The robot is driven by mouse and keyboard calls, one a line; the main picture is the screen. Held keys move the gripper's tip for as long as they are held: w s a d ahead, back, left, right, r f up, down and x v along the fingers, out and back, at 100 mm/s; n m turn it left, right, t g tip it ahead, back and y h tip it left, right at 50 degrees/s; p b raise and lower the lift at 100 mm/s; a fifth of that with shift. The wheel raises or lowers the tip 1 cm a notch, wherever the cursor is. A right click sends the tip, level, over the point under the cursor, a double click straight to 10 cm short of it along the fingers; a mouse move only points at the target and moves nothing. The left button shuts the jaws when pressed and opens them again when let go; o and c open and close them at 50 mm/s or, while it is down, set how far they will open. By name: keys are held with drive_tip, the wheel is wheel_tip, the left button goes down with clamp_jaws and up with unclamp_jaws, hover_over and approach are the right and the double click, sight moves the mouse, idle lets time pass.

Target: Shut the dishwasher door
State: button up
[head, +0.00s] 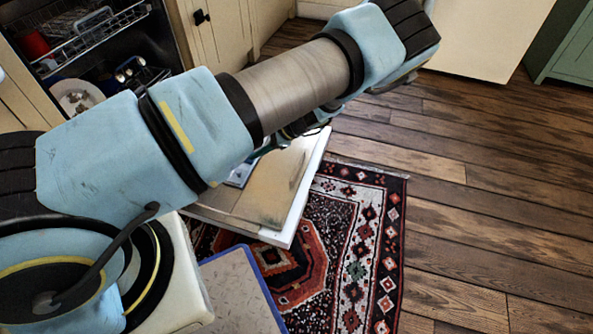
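The dishwasher (110,45) stands open at the upper left, with its dark inside and wire racks showing. Its door (278,185) is folded down, low over the rug, with the inner face up and a pale edge at the right. My arm crosses the picture from lower left to upper right and hides the middle of the dishwasher and part of the door. My gripper cannot be made out; only dark parts show under the arm above the door. Whether any part of me touches the door cannot be seen.
The racks hold a white plate (77,97) and a red item (33,44). Cream cabinets (225,35) adjoin the dishwasher. A patterned rug (350,240) lies under the door. The wooden floor (480,210) at the right is clear. A green cabinet (570,50) stands at the upper right.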

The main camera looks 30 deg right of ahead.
drive_tip(key=d+f+n+g+h+b, duration=0.35)
drive_tip(key=d+f+n+b, duration=0.35)
drive_tip(key=d, duration=0.4)
drive_tip(key=n+h+b, duration=0.3)
drive_tip(key=b, duration=0.2)
approach(298, 164)
drive_tip(key=shift+g, duration=0.25)
drive_tip(key=b+x, duration=0.1)
drive_tip(key=x, duration=0.1)
drive_tip(key=b+x, duration=0.1)
drive_tip(key=x, duration=0.2)
drive_tip(key=b+x, duration=0.1)
drive_tip(key=x, duration=0.1)
drive_tip(key=shift+w+f, duration=0.35)
drive_tip(key=shift+c, duration=0.4)
clamp_jaws()
